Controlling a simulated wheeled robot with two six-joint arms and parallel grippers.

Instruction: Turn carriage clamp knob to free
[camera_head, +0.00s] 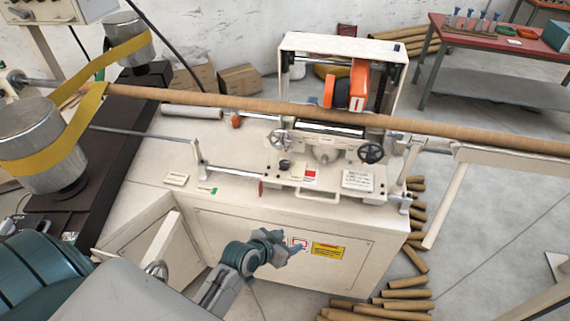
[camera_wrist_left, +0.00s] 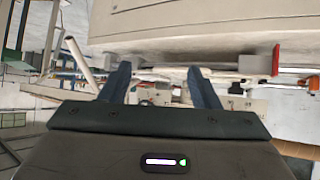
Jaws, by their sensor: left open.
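The white carriage (camera_head: 325,175) sits on rails on top of the winder cabinet, below the long brown tube. It has a black round knob (camera_head: 370,153) on its right, a pale handwheel (camera_head: 279,140) on its left and a small dark knob (camera_head: 285,164) on its front. A red knob-like part (camera_head: 261,188) is at its lower left. I cannot tell which is the clamp knob. My left gripper (camera_head: 277,246) is open and empty in front of the cabinet, below the carriage and apart from it. Its two spread fingers show in the left wrist view (camera_wrist_left: 161,72). My right gripper is not in view.
The long brown tube (camera_head: 220,101) crosses above the carriage. A yellow belt (camera_head: 52,140) wraps the metal drums at left. A cabinet door (camera_head: 172,248) stands open left of my gripper. Cut tubes (camera_head: 380,309) lie on the floor at the cabinet's right.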

